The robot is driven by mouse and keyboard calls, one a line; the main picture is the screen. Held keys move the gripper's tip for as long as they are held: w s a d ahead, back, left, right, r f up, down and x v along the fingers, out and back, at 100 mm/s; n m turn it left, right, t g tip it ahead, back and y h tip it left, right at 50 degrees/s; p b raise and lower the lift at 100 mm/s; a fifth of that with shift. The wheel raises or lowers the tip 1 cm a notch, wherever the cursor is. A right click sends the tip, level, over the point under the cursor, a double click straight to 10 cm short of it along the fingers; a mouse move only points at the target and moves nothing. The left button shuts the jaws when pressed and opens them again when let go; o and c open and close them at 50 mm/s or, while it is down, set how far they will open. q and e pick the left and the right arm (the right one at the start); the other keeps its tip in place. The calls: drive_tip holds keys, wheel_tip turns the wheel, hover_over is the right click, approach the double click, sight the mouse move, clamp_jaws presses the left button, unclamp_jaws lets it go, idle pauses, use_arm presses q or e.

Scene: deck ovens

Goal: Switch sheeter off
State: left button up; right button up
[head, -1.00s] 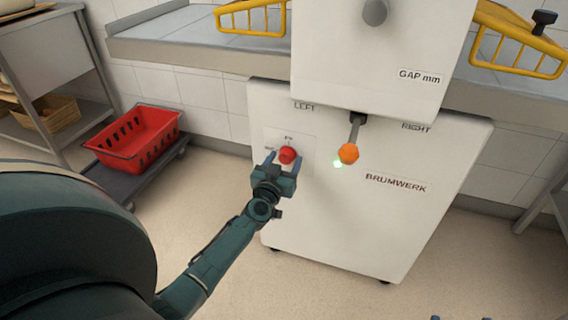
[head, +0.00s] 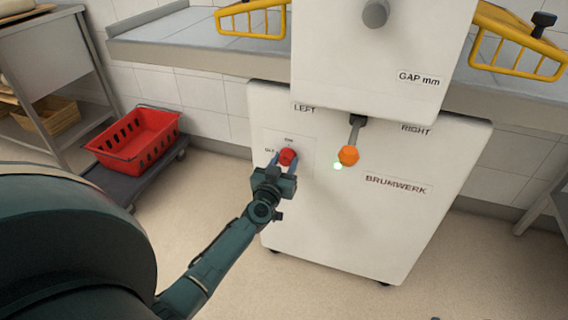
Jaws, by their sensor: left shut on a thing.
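The sheeter (head: 330,215) is a white machine with the word BRUMWERK on its front. A red knob (head: 287,156) sits on a small labelled plate at the upper left of the front. My left gripper (head: 282,161) is at the knob, shut on it with a finger on either side. An orange-knobbed lever (head: 348,155) hangs between the LEFT and RIGHT labels. My right gripper cannot be made out; only a small dark bit shows at the bottom edge.
Yellow guards (head: 252,20) stand over the grey side tables of the machine. A red crate (head: 133,140) rests on a low dolly (head: 150,180) at the left, beside a metal rack (head: 58,60). The floor in front is clear.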

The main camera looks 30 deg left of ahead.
use_arm(q)
drive_tip(key=n, duration=0.8)
drive_tip(key=shift+d+n, duration=0.1)
drive_tip(key=shift+n, duration=0.2)
drive_tip(key=n, duration=0.4)
drive_tip(key=shift+n, duration=0.3)
drive_tip(key=n, duration=0.4)
drive_tip(key=shift+r, duration=0.1)
use_arm(e)
drive_tip(key=shift+r, duration=0.1)
use_arm(q)
drive_tip(key=shift+n, duration=0.4)
use_arm(e)
drive_tip(key=shift+a, duration=0.1)
use_arm(q)
drive_tip(key=o, duration=1)
use_arm(e)
drive_tip(key=shift+s+f, duration=0.1)
drive_tip(key=shift+f, duration=0.1)
